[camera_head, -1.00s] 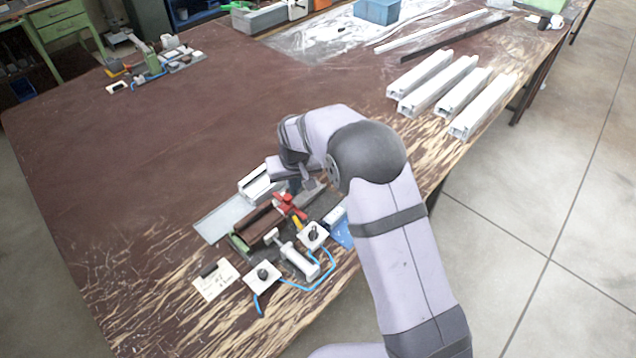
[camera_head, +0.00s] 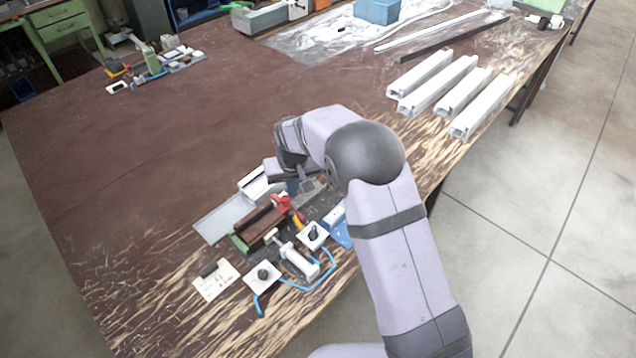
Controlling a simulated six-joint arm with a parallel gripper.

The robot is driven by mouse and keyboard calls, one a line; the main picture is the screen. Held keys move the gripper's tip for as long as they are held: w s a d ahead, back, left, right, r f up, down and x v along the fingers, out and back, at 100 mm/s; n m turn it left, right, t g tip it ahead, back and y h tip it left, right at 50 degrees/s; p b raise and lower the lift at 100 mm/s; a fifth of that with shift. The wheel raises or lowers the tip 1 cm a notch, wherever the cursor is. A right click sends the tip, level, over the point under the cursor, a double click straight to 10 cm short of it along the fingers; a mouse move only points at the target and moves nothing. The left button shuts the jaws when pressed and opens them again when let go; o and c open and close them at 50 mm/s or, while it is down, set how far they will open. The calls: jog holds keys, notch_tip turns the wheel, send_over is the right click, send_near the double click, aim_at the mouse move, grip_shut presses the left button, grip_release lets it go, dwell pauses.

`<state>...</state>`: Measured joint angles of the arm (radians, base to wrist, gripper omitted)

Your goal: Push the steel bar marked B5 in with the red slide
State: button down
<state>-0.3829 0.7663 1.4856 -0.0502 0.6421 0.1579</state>
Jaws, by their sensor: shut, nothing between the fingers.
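The clamp fixture sits near the table's front edge. Its red slide (camera_head: 282,203) is beside a yellow part (camera_head: 297,216), just below my gripper (camera_head: 305,186). The gripper is shut and empty, low over the fixture; my arm partly hides it, and I cannot tell if it touches the slide. A white profile (camera_head: 256,184) lies at the fixture's back, left of the gripper. A flat grey plate (camera_head: 222,220) lies to the left. No B5 marking is readable, and I cannot make out which piece is that steel bar.
Two white plates with black knobs (camera_head: 263,274) (camera_head: 313,236) and a blue hose (camera_head: 300,288) are in front. Several white profiles (camera_head: 437,85) lie at the right edge. The table's middle left is clear.

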jog(key=shift+s+a+f, duration=0.15)
jog(key=shift+s+a, duration=0.1)
jog(key=shift+s, duration=0.1)
dwell(0.9)
jog(key=shift+w+r+p, duration=0.25)
jog(key=shift+r+p, duration=0.4)
jog(key=shift+r, duration=0.15)
jog(key=shift+w+d+r+p, duration=0.1)
jog(key=shift+d+r+p, duration=0.05)
jog(key=shift+r+p, duration=0.65)
jog(key=shift+w+d+r+p, duration=0.15)
jog(key=shift+r+p, duration=0.35)
jog(key=shift+r, duration=0.6)
jog(key=shift+w+d+r+p, duration=0.1)
jog(key=shift+d+r+p, duration=0.05)
jog(key=shift+r+p, duration=0.65)
jog(key=shift+s+d+r, duration=0.1)
jog(key=shift+r, duration=0.1)
